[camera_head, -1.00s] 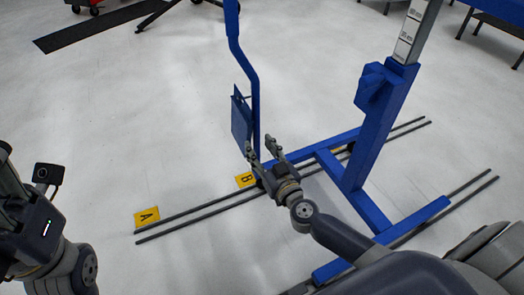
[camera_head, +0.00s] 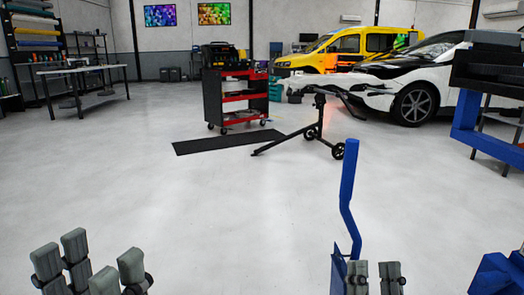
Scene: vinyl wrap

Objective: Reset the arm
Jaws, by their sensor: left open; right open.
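My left gripper (camera_head: 90,265) shows at the bottom left, with its grey fingers pointing up and spread apart. It is open, with nothing between the fingers. My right gripper (camera_head: 374,277) shows at the bottom, right of centre. Its two grey fingers point up with a gap between them, and it is open and empty. It appears just right of the blue post (camera_head: 348,200) and its blue plate (camera_head: 337,268); whether they touch cannot be told. Both wrists and arms are below the picture's edge.
More blue frame (camera_head: 497,274) stands at the lower right. A red and black tool cart (camera_head: 234,98), a black wheeled stand (camera_head: 318,125) and a dark mat (camera_head: 228,141) are further off. A white car (camera_head: 400,85) and yellow van (camera_head: 345,48) are behind. The middle floor is clear.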

